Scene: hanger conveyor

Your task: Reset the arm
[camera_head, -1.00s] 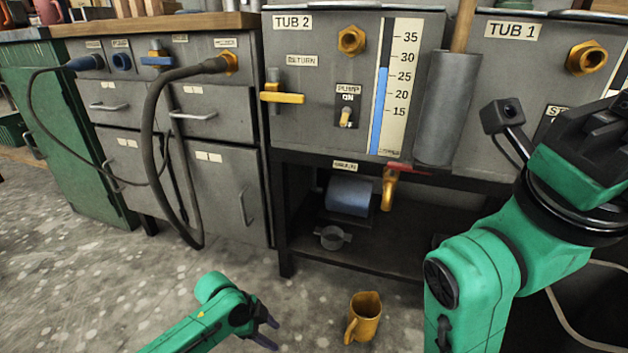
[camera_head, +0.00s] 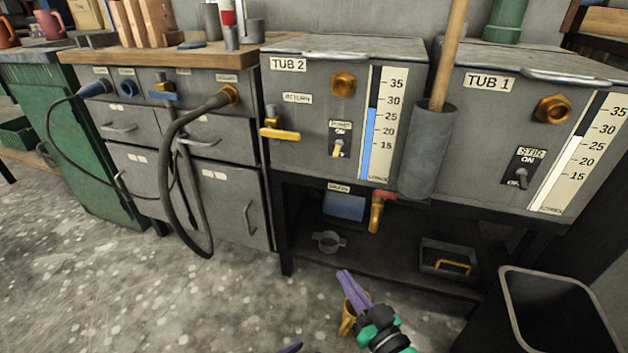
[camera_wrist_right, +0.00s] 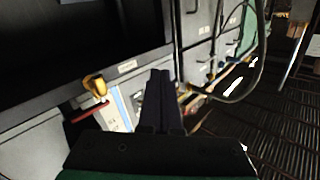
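My right gripper (camera_head: 355,290) is low in the head view, in front of the shelf under the tubs. Its purple fingers lie together with nothing seen between them. In the right wrist view its dark fingers (camera_wrist_right: 160,98) are also closed together and empty. Only a purple fingertip of my left gripper (camera_head: 291,347) shows at the bottom edge of the head view; the rest is out of frame.
TUB 2 (camera_head: 305,130) and TUB 1 (camera_head: 480,130) stand above the shelf. A dark bin (camera_head: 512,318) is at lower right. The floor at left is clear.

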